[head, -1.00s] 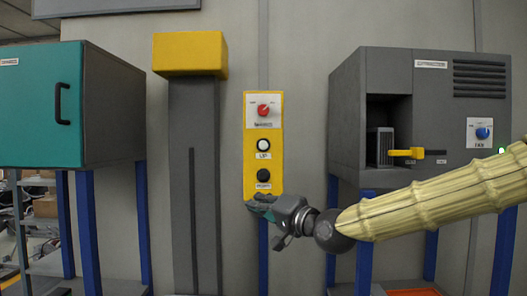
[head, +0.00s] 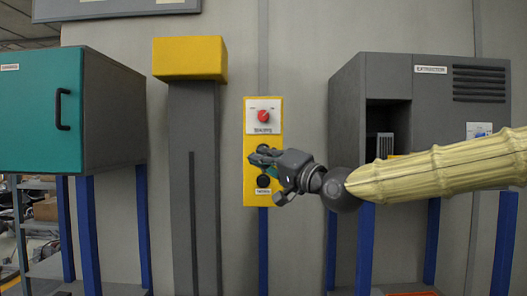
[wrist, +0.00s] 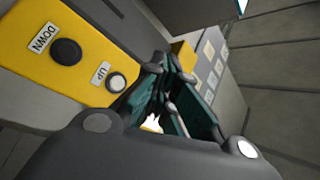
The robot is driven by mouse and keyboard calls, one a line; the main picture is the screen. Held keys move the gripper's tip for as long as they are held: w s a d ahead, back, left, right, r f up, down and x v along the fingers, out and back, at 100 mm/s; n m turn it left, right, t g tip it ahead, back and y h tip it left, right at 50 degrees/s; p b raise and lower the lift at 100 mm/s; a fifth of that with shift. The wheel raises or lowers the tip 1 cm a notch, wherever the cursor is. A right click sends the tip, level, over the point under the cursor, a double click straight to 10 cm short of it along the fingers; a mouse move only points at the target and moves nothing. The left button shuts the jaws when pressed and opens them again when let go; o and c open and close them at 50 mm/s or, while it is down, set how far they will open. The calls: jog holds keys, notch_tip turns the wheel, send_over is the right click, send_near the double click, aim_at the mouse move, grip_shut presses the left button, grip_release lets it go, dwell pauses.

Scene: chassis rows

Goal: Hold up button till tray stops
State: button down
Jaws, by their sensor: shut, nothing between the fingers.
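The yellow control panel (head: 249,195) is on the wall ahead in the head view. Its white UP button (wrist: 116,82) shows in the wrist view, close beside the fingers; in the head view my gripper covers it. The black DOWN button (head: 263,181) shows just below my gripper, and also in the wrist view (wrist: 65,51). My gripper (head: 257,157) is shut and empty, in front of the panel at about the UP button's height. I cannot tell whether it touches the panel. I cannot make out the tray for certain.
A red knob (head: 263,116) sits above the buttons. A grey column with a yellow top (head: 190,57) stands left of the panel. A teal-doored cabinet (head: 30,110) is at far left. A grey machine labelled extraction (head: 430,110) stands to the right, partly behind my arm.

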jog(key=w+p, duration=0.3)
jog(key=w, duration=0.5)
jog(key=shift+w, duration=0.15)
jog(key=shift+w, duration=0.1)
dwell(1.4)
jog(key=shift+w, duration=0.35)
